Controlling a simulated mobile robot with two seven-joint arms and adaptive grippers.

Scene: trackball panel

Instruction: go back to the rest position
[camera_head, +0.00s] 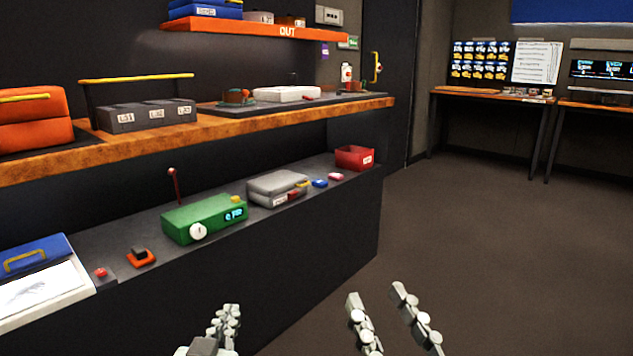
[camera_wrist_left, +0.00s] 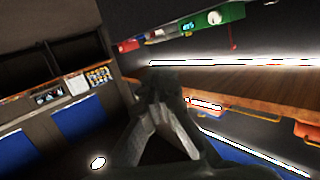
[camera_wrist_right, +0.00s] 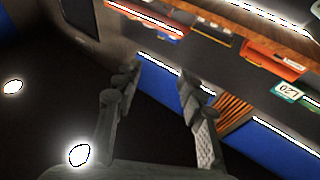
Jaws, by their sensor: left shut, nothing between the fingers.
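My left gripper (camera_head: 231,312) is at the bottom of the head view, in front of the low dark bench. Its fingers are shut and hold nothing; they also meet in the left wrist view (camera_wrist_left: 160,95). My right gripper (camera_head: 376,296) is to its right, over bare floor. Its two fingers stand apart with nothing between them, as the right wrist view (camera_wrist_right: 155,85) also shows. Both grippers are clear of the objects on the bench.
The low bench (camera_head: 320,240) carries a green device (camera_head: 205,219), a grey device (camera_head: 277,187), a red bin (camera_head: 355,158) and a blue clipboard-like case (camera_head: 35,255). A wooden shelf (camera_head: 150,139) runs above it. The floor (camera_head: 500,240) at right is free.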

